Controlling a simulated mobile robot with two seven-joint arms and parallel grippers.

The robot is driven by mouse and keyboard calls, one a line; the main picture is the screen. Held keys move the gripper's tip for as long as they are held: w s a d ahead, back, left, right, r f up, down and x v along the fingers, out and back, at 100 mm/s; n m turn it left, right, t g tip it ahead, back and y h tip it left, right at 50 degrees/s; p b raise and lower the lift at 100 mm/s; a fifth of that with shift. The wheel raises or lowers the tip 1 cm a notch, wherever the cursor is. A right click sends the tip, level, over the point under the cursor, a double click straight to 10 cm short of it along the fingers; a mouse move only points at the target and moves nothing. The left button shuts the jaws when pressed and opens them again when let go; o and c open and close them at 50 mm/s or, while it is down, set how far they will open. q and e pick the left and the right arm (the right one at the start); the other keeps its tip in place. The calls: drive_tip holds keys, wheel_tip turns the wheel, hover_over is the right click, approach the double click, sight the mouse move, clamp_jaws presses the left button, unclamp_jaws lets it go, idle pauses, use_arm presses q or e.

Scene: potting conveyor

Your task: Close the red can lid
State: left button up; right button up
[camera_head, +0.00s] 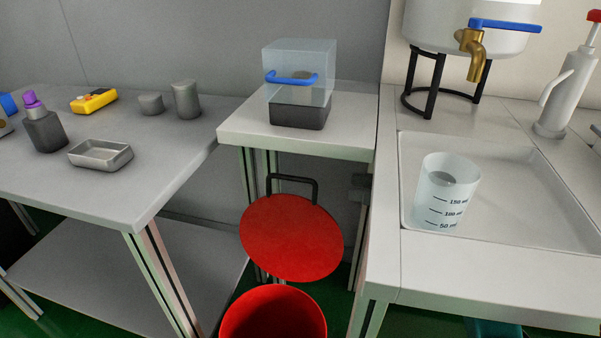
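The red can (273,316) stands on the floor between the tables, cut off by the bottom edge of the head view. Its top is open and I see into its red inside. The round red lid (292,238) is raised, tilted up behind and above the can's opening, with its flat face towards me. A black handle or bracket (292,180) shows at the lid's upper edge. How the lid joins the can is hidden. I see neither my left nor my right gripper in this view.
A clear box with a blue handle (300,75) stands on the middle table (350,115). The right table bears a white tray (560,205), with a measuring beaker (447,195) in it. The left table (165,150) holds a metal dish (101,154) and small items. Green floor shows between table legs.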

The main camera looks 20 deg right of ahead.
sight(306, 180)
drive_tip(key=b+x, duration=0.1)
drive_tip(key=x, duration=1)
drive_tip(key=shift+w+a, duration=0.15)
drive_tip(key=shift+a, duration=0.25)
drive_tip(key=shift+c, duration=0.4)
clamp_jaws()
